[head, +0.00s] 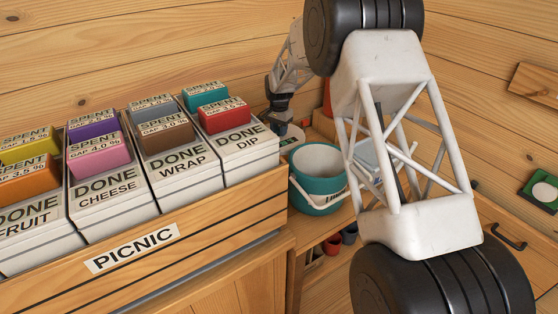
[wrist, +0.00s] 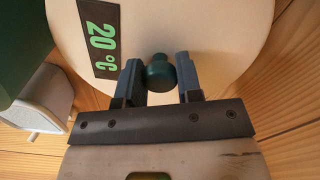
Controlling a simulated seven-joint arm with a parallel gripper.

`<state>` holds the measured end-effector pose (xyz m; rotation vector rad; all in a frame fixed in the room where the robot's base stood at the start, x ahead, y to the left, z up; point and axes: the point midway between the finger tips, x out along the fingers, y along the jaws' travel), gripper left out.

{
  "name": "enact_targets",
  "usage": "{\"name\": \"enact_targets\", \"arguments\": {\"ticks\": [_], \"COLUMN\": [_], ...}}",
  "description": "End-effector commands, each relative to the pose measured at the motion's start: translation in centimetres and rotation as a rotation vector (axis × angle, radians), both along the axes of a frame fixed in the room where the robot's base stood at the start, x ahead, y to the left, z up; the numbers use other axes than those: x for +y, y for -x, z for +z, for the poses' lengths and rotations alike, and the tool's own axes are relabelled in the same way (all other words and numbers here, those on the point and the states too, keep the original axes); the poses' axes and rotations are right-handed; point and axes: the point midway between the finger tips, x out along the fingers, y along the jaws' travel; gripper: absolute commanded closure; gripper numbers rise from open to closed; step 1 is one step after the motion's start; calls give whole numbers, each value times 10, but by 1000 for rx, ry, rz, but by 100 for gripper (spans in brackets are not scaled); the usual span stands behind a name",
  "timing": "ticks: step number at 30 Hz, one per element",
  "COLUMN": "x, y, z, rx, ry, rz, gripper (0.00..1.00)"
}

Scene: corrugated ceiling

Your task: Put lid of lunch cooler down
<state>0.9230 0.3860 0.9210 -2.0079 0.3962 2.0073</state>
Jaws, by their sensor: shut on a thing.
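My gripper (wrist: 158,68) is shut on the dark teal knob (wrist: 160,75) of a round cream lid (wrist: 215,30), one finger on each side. The lid has a black label with green "20 °C". In the head view my gripper (head: 278,103) is behind the picnic crate's right end, with part of the pale lid (head: 291,139) under it. I cannot tell whether the lid touches anything beneath.
A wooden crate marked PICNIC (head: 215,222) holds several labelled boxes and coloured blocks at left. Small cups (head: 333,243) sit on a shelf below the cooler. A green block (wrist: 22,50) and a grey-white box (wrist: 40,103) are left of the lid in the wrist view.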

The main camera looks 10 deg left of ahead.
Motion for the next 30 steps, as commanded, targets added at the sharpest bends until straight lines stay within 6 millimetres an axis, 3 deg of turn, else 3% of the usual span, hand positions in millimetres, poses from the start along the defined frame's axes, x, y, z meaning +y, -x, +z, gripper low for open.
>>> {"name": "enact_targets", "arguments": {"ticks": [15, 30], "x": [0, 0], "y": [0, 0], "z": [-56, -65], "rx": [1, 0], "ry": [1, 0], "rz": [0, 0], "gripper": [93, 93]}}
